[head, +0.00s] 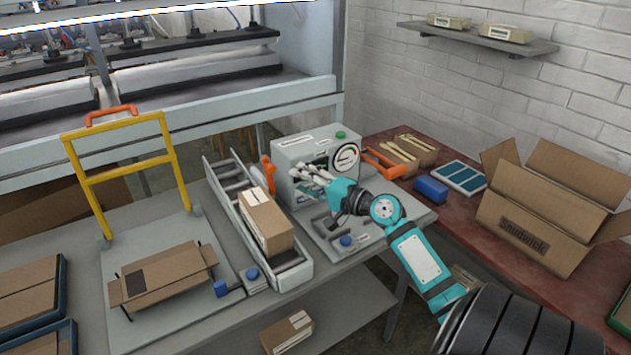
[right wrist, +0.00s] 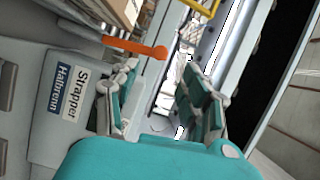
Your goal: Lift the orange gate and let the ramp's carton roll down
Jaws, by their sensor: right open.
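The carton (head: 265,219) sits on the sloped roller ramp (head: 301,270), towards its near end. An upright orange piece (head: 268,172), which looks like the gate's handle, stands beside the ramp, next to the grey strapper machine (head: 290,183). My right gripper (head: 300,174) is open and empty, in front of the machine and just right of the orange piece. In the right wrist view the orange bar (right wrist: 132,46) has a rounded end just beyond the open fingertips (right wrist: 160,76); touching cannot be told. Part of a carton (right wrist: 115,12) shows above it. My left gripper is out of view.
A yellow frame with an orange handle (head: 111,112) stands left of the ramp, behind a flat carton (head: 170,274). Another orange handle (head: 384,162) is right of the machine. An open box (head: 540,215) and a blue block (head: 431,190) sit on the red table.

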